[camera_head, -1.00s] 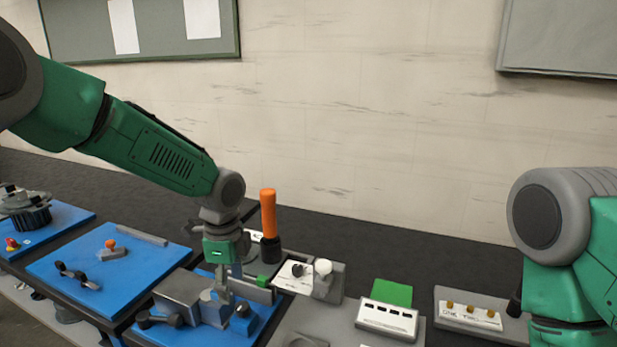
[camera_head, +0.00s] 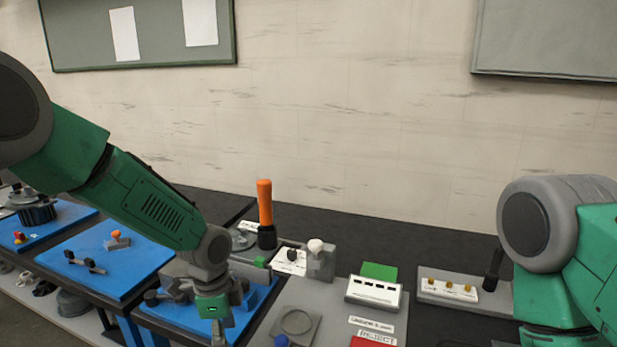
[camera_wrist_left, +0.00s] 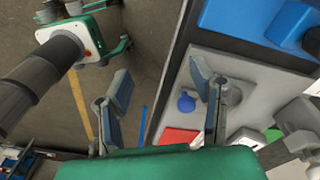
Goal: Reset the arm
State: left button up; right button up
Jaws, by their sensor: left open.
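My left arm comes in from the left in the head view, with its gripper (camera_head: 218,338) low at the bottom edge, in front of the blue vise board (camera_head: 262,290). The fingertips are cut off there. In the left wrist view the left gripper (camera_wrist_left: 160,92) shows two fingers spread wide with nothing between them. The floor and the edge of a grey panel lie beyond the fingers. My right arm shows at the right edge of the head view; its gripper is out of the picture.
An orange-handled lever (camera_head: 265,205) stands upright behind the boards. A grey panel (camera_head: 325,310) holds a round recess, a blue knob (camera_head: 281,341) and a red reject plate (camera_head: 373,342). A white switch box (camera_head: 376,290) and a panel with brass knobs (camera_head: 462,290) stand to the right.

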pick_arm(q)
jog(key=s+a+f+n+h+b, duration=0.15)
jog(key=s+f+n+b, duration=0.3)
jog(key=s+f, duration=0.6)
jog(key=s+a+f+n+y+b, duration=0.1)
jog(key=s+a+f+n+b, duration=0.3)
jog(key=s+f, duration=0.65)
jog(key=s+a+f+n+b, duration=0.1)
jog(key=s+a+f+n, duration=0.2)
jog(key=s, duration=0.3)
jog(key=s+a+f+n+y+b, duration=0.1)
jog(key=s+a+f+n+b, duration=0.1)
jog(key=s+n, duration=0.3)
jog(key=shift+s+a+f+t, duration=0.4)
jog(key=shift+s+a+f, duration=0.1)
jog(key=shift+s+a, duration=0.2)
